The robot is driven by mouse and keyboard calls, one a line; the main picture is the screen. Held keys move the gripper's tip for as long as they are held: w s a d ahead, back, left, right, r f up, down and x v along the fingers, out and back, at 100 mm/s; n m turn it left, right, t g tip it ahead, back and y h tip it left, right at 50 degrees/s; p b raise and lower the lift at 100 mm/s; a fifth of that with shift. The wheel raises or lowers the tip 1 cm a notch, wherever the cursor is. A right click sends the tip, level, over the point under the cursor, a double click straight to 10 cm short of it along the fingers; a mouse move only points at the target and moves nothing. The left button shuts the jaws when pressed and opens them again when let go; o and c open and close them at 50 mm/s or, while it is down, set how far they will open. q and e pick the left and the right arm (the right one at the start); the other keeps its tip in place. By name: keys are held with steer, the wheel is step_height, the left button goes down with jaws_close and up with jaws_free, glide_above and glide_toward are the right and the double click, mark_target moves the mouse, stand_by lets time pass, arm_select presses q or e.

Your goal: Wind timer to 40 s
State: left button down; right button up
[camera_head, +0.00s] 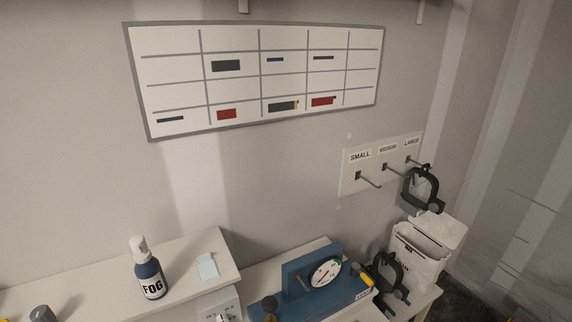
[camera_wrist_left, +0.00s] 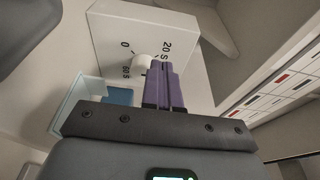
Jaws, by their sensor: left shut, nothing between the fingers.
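The timer is a white box (camera_wrist_left: 125,25) in the left wrist view, with a printed dial reading 0, 20 and 60 S. Its round white knob (camera_wrist_left: 142,62) sits in the middle of the dial; I cannot make out where its pointer stands. My left gripper (camera_wrist_left: 162,68) has purple fingers, shut and empty, close beside the knob and partly covering the dial. I cannot tell whether they touch the knob. In the head view, a white box with a dial (camera_head: 219,312) is cut off at the bottom edge. My right gripper is not in view.
A dark blue FOG bottle (camera_head: 149,268) and a pale blue note (camera_head: 207,266) are on the left white bench.

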arm_select(q)
steer(key=shift+s+d+p, duration=0.25)
steer(key=shift+s+d, duration=0.15)
steer(key=shift+s, duration=0.2)
steer(key=shift+s+d+p, duration=0.25)
steer(key=shift+s+d, duration=0.1)
steer(key=shift+s, duration=0.25)
steer(key=shift+s+d+f, duration=0.1)
steer(key=shift+s+f, duration=0.05)
steer(key=shift+s, duration=0.1)
